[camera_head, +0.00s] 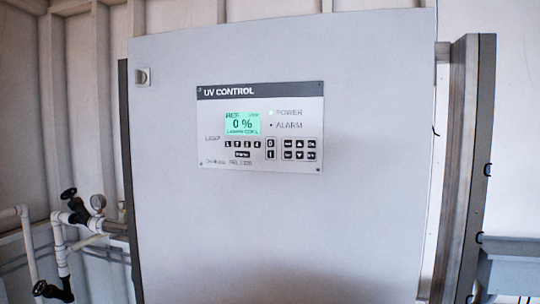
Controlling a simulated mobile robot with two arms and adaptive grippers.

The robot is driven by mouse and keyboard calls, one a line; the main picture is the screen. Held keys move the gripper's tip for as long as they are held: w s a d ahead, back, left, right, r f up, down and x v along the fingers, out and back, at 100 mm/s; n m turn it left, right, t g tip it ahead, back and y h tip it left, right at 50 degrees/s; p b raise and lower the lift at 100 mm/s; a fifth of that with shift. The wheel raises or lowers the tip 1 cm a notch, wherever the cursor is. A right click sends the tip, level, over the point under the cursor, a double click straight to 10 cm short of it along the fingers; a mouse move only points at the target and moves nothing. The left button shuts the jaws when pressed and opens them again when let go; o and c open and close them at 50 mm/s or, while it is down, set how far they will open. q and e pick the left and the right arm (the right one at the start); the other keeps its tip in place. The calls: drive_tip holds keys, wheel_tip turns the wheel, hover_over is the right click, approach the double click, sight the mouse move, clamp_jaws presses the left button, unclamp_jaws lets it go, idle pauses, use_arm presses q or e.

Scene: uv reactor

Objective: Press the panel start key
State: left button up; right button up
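The UV control panel (260,161) is a pale plate with a dark title strip, set in the upper middle of a large grey cabinet door (270,230). Its green lit display (242,124) reads 0 %. Right of the lamp number keys stands a key pair, a 0 key (271,143) above a 1 key (271,155). No key is legibly marked start, so I cannot tell for sure which one it is. Neither of my grippers is in view, and nothing touches the panel.
A small latch (142,77) sits at the door's upper left. A grey ledge (512,250) is at the lower right. Space before the panel looks clear.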

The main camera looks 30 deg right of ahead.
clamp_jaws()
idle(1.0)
